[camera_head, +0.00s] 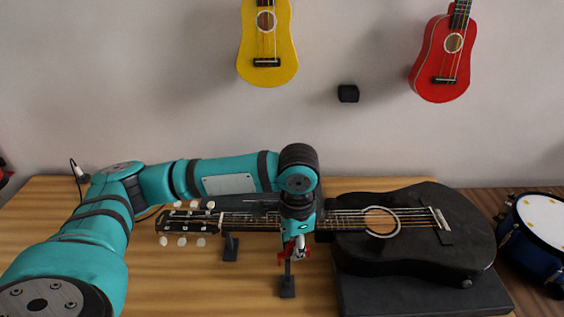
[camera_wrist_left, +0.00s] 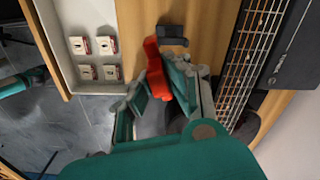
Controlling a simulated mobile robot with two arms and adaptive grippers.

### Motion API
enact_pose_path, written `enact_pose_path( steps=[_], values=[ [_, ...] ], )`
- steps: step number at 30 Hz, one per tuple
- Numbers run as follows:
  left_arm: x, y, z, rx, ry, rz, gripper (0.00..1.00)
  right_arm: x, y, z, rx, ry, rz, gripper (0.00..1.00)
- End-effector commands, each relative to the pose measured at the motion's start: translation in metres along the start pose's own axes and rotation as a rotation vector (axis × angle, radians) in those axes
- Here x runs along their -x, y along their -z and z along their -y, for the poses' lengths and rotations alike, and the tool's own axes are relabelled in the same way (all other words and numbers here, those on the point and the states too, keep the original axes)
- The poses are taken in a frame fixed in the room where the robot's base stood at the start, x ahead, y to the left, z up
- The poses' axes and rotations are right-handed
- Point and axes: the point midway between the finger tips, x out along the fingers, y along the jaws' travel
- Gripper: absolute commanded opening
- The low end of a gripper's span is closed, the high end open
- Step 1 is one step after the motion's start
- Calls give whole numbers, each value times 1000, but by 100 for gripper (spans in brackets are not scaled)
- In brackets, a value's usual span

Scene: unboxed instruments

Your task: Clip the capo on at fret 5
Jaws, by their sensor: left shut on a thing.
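A black guitar (camera_head: 455,235) lies on its back, its body to the right and its neck (camera_head: 245,221) running left to a headstock with white pegs. In the left wrist view the strings and fretboard (camera_wrist_left: 252,60) run along the right. My left gripper (camera_head: 296,240) points down at the near side of the neck, close to the body. It is shut on the red capo (camera_wrist_left: 155,72), which stands out beside the neck, apart from the fretboard in the wrist view. The capo's red also shows in the head view (camera_head: 303,253). I cannot read the fret number. My right gripper is out of view.
Dark stands (camera_head: 287,287) rise from the wooden table (camera_head: 190,285) near the neck. A pale tray (camera_wrist_left: 64,60) holds several small red-and-white pieces. A yellow ukulele (camera_head: 266,45) and a red one (camera_head: 436,70) hang on the wall. A blue drum (camera_head: 535,245) stands at right.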

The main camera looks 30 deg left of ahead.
Motion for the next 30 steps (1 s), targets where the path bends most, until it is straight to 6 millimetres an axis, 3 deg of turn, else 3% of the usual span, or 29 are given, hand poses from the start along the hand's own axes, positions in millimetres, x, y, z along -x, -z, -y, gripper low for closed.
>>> enact_pose_path(
  steps=[1,9,18,24,30],
  values=[
    [16,3,9,-105,-3,4,0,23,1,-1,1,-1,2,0],
    [41,13,59,-732,-4,3,0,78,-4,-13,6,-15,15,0],
    [61,7,113,-1415,-5,4,0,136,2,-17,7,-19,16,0],
    [64,-2,137,-1739,-4,4,0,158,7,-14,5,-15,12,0],
    [62,-6,146,-1872,-2,5,0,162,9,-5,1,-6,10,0]
  ],
)
